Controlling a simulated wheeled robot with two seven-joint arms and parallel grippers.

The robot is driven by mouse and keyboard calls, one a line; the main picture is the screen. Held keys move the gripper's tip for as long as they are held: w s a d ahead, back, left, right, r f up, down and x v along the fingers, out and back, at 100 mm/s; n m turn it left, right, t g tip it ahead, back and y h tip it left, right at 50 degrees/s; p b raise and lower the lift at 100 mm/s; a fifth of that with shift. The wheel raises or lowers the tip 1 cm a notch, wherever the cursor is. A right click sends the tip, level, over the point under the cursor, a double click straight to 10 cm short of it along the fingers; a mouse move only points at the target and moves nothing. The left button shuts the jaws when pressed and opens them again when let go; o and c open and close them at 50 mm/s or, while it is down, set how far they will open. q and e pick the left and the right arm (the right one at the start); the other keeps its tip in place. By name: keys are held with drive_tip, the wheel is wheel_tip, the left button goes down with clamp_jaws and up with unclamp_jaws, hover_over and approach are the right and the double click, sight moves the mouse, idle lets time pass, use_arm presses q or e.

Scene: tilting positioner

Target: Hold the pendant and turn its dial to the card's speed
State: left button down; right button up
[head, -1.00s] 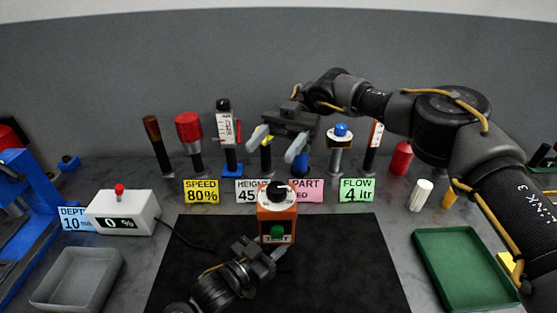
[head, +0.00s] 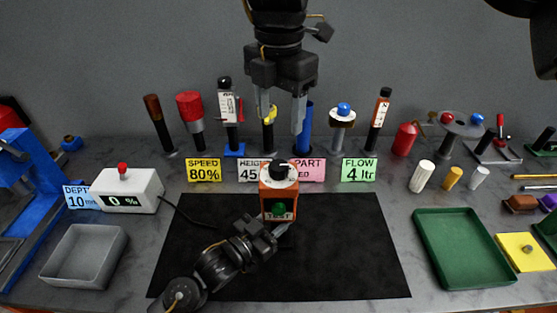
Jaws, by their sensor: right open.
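The orange pendant (head: 279,198) stands upright on the black mat (head: 340,255), with a black dial (head: 278,170) on its white top and a green button on its front. My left gripper (head: 283,230) is at the pendant's lower front; its fingers are partly hidden, so I cannot tell if they grip it. My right gripper (head: 281,115) points down, open and empty, above and behind the dial. The yellow speed card (head: 204,170) reads 80%. The white display box (head: 127,190) at the left reads 0 % and has a red knob on top.
Height (head: 252,170), part (head: 308,170) and flow (head: 358,170) cards stand in the same row, with several upright tools behind. A grey tray (head: 84,256) lies left, a green tray (head: 465,248) right. A cable runs from the display box toward the pendant. The mat's right side is clear.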

sight(279, 165)
wheel_tip(279, 165, down, 12)
drive_tip(key=shift+r, duration=0.1)
idle(0.4)
drive_tip(key=c, duration=1)
